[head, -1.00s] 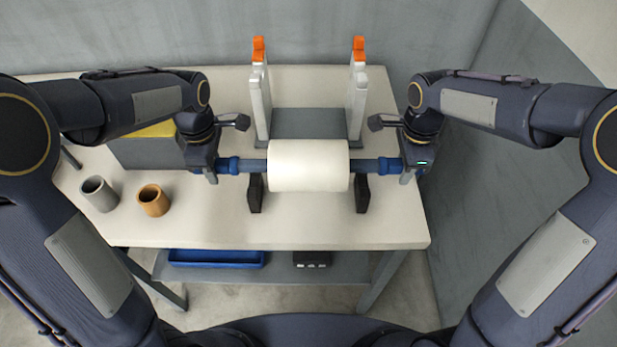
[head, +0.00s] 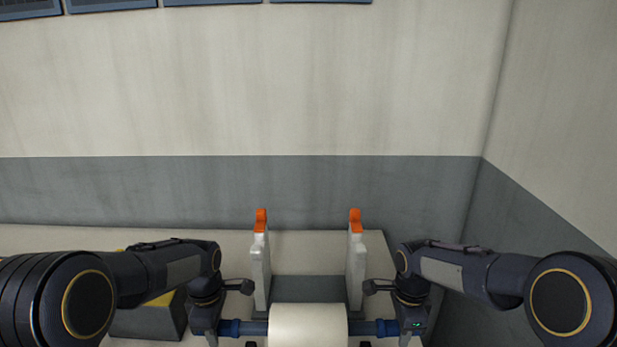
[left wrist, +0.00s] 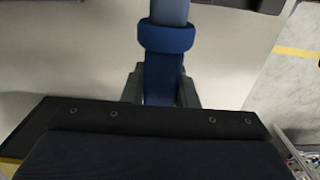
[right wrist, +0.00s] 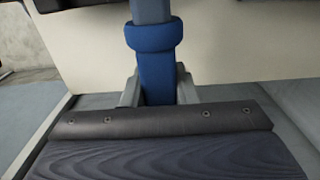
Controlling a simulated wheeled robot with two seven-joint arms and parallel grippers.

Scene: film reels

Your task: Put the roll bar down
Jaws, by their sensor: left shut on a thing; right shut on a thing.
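The roll bar (head: 258,327) is a grey-blue bar with blue ends, and it carries a white roll (head: 308,326) at its middle. It lies level across the bottom of the head view. My left gripper (head: 210,335) is shut on its left blue end, which also shows between the fingers in the left wrist view (left wrist: 165,75). My right gripper (head: 405,335) is shut on its right blue end, also seen in the right wrist view (right wrist: 156,75). Dark supports are almost wholly cut off below; whether the bar touches them I cannot tell.
Behind the roll stands a pale stand with two uprights (head: 260,270) tipped orange and a grey base (head: 310,289). A grey box (head: 150,322) with a yellow top is left of my left gripper. The wall (head: 300,185) is behind the table (head: 60,240).

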